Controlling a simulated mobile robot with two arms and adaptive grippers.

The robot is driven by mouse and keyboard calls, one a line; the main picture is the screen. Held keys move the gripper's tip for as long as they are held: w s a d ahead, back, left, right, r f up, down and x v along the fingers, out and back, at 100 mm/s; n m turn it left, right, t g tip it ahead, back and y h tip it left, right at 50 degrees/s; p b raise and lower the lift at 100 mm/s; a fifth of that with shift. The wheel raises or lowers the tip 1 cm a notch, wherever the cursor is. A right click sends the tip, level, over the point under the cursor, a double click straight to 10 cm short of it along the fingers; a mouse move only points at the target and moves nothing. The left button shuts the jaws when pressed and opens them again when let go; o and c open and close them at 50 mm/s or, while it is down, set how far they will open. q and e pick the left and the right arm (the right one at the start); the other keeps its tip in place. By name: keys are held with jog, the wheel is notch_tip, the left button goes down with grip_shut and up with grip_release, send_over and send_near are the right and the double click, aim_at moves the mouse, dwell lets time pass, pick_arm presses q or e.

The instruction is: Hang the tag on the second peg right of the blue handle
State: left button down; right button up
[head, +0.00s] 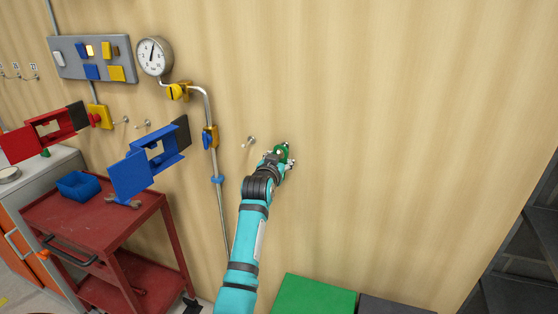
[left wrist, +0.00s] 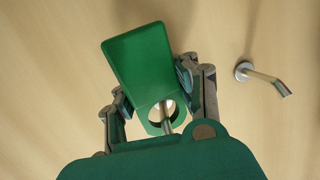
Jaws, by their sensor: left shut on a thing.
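The green tag (left wrist: 137,62) is in my left gripper (head: 282,154), whose fingers (left wrist: 160,95) are shut on it in front of the wall. In the left wrist view a grey rod shows in the tag's hole; I cannot tell how far it passes through. The blue handle (head: 206,139) is on a yellow valve on the pipe, left of my gripper. A bare peg (head: 250,141) sticks out between the handle and my gripper; a bare peg also shows in the left wrist view (left wrist: 264,78). The wall right behind my gripper is hidden in the head view. My right gripper is out of view.
Two pegs (head: 143,125) are left of the blue handle, near a red handle (head: 97,118). A gauge (head: 154,56) and a switch panel (head: 64,69) are at upper left. A red cart (head: 92,216) stands below. The wall right of my gripper is clear.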

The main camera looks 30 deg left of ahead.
pick_arm(q)
jog(key=c, duration=0.7)
grip_release()
